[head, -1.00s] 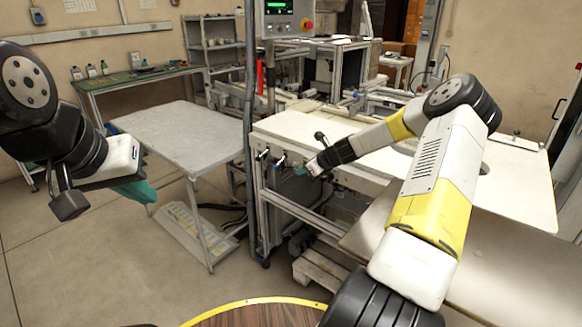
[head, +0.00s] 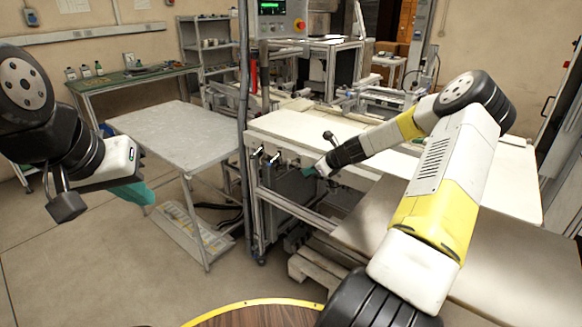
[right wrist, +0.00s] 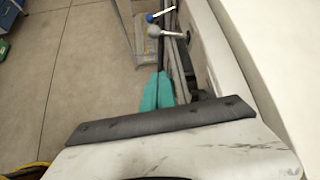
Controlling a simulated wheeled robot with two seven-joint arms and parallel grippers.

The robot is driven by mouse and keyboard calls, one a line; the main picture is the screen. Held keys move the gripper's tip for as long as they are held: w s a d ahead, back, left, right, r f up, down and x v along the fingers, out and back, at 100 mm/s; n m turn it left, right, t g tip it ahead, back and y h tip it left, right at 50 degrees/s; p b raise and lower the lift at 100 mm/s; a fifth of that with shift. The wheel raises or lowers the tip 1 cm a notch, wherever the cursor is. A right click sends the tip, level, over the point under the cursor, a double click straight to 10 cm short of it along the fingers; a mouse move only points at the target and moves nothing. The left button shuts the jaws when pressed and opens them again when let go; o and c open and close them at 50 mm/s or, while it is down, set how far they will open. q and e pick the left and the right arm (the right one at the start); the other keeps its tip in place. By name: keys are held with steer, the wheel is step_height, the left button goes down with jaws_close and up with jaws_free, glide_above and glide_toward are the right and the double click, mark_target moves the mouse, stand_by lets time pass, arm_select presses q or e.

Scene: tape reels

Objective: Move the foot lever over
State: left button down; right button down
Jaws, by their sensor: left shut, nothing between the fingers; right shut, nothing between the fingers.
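Two small levers stick out of the front side of the white-topped machine table: one (head: 258,152) near its left corner and one (head: 276,158) to its right. In the right wrist view I see a grey ball-ended lever (right wrist: 156,31) and a blue-tipped one (right wrist: 160,14) beyond the fingers. I cannot tell which is the foot lever. My right gripper (head: 309,171) is beside the table's front side, right of both levers and apart from them. Its teal fingers (right wrist: 157,92) are shut and empty. My left gripper (head: 138,194) is shut and empty, hanging at the left.
The white machine table (head: 300,122) lies close beside my right gripper. A wooden pallet (head: 312,270) lies under the table. Floor at left is clear.

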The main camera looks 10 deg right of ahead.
steer(key=v, duration=0.6)
steer(key=shift+d, duration=0.25)
steer(key=shift+r, duration=0.15)
steer(key=s+a+r+n+g+h, duration=0.2)
steer(key=s+a+r+n+g, duration=0.1)
steer(key=s+a+r+n, duration=1.2)
steer(key=s+r+n, duration=0.3)
steer(key=s+n, duration=0.3)
steer(key=s, duration=0.4)
steer(key=s+r+n+h, duration=0.1)
steer(key=s+r+n, duration=0.2)
steer(key=s+n, duration=0.4)
steer(key=s, duration=0.4)
steer(key=shift+a+t, duration=0.3)
steer(key=shift+a, duration=0.05)
steer(key=shift+r, duration=0.2)
